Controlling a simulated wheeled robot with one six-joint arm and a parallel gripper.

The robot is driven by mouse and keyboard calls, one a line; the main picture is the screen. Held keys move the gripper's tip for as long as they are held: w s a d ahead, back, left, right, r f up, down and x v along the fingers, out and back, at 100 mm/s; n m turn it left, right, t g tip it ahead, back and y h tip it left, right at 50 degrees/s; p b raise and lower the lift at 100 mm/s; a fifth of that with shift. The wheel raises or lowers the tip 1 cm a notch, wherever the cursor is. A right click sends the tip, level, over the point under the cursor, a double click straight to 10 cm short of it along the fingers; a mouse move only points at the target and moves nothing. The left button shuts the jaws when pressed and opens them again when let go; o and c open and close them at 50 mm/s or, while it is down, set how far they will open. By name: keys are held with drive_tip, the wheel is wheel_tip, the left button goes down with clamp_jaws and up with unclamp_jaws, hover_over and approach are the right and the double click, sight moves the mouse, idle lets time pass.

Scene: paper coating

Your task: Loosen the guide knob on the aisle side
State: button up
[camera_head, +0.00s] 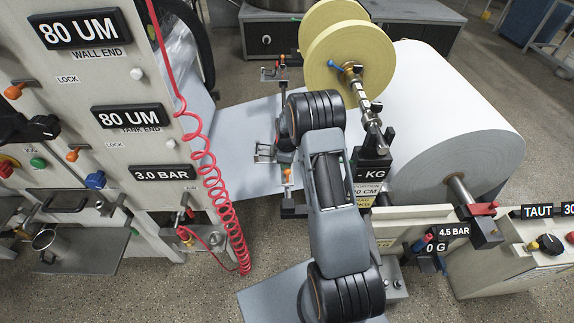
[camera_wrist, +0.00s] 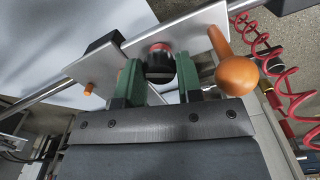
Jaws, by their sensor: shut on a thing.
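In the wrist view, my gripper (camera_wrist: 158,63) has its two green fingers on either side of a round black knob (camera_wrist: 159,70) with a red ring, and it is shut on it. The knob sits beside a pale guide plate (camera_wrist: 203,32) on a metal rod (camera_wrist: 38,95). An orange ball-ended handle (camera_wrist: 236,76) stands just right of the right finger. In the head view my arm hides the gripper and the knob. An orange handle (camera_head: 288,176) shows left of my arm there.
A red coiled hose (camera_wrist: 262,50) hangs close on the right; it also shows in the head view (camera_head: 213,170). The coating machine's panel (camera_head: 110,75) is at left.

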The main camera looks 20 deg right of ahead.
drive_tip(key=shift+n, duration=0.8)
drive_tip(key=o, duration=0.9)
wheel_tip(320, 180, up, 14)
drive_tip(key=shift+f, duration=0.1)
idle(0.7)
